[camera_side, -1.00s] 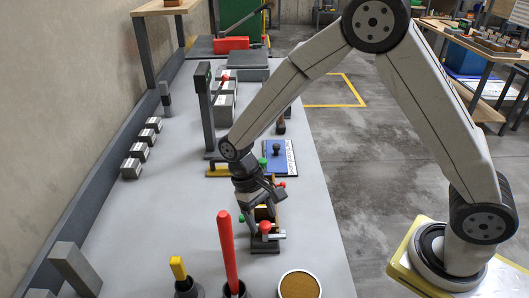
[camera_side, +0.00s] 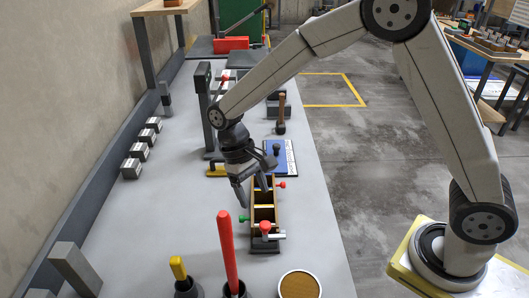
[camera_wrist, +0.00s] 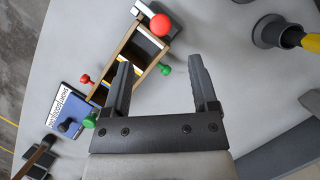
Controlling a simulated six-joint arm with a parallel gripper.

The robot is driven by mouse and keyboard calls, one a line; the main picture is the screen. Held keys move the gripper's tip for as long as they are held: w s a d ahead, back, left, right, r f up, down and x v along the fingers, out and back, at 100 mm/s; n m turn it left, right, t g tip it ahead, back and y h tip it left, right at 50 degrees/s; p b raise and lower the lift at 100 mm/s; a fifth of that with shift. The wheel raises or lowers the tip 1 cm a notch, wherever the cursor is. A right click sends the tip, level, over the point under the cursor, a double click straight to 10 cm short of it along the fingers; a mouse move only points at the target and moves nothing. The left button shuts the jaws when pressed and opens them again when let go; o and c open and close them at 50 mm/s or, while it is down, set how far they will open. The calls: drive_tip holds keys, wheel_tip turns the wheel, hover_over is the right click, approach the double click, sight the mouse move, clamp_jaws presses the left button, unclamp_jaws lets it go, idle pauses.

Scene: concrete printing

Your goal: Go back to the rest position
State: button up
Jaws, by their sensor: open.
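My gripper (camera_side: 253,196) is open and empty, with its fingers pointing down above the table, to the left of a wooden mould (camera_side: 264,212). The mould is a long narrow box with compartments, red and green knobs on its sides and a red-topped clamp at its near end. In the wrist view, my two spread fingers (camera_wrist: 160,66) show with bare table between them, and the mould (camera_wrist: 148,48) lies beyond the left finger, partly hidden by it. I cannot tell the exact height of the fingertips above the table.
A red-handled tool (camera_side: 227,250) and a yellow-handled tool (camera_side: 178,268) stand in dark holders at the front. A round tan-filled container (camera_side: 299,285) is beside them. A dark post (camera_side: 205,110) rises behind my gripper. Grey blocks (camera_side: 140,151) line the left. A blue booklet (camera_side: 281,158) lies behind the mould.

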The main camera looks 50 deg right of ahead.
drive_tip(key=shift+d, duration=0.1)
drive_tip(key=s+d+t, duration=0.7)
drive_tip(key=s+d, duration=0.2)
drive_tip(key=d, duration=0.2)
drive_tip(key=shift+s+d+r, duration=0.15)
drive_tip(key=shift+s+d, duration=0.05)
drive_tip(key=shift+d, duration=0.1)
drive_tip(key=shift+w, duration=0.1)
idle(0.3)
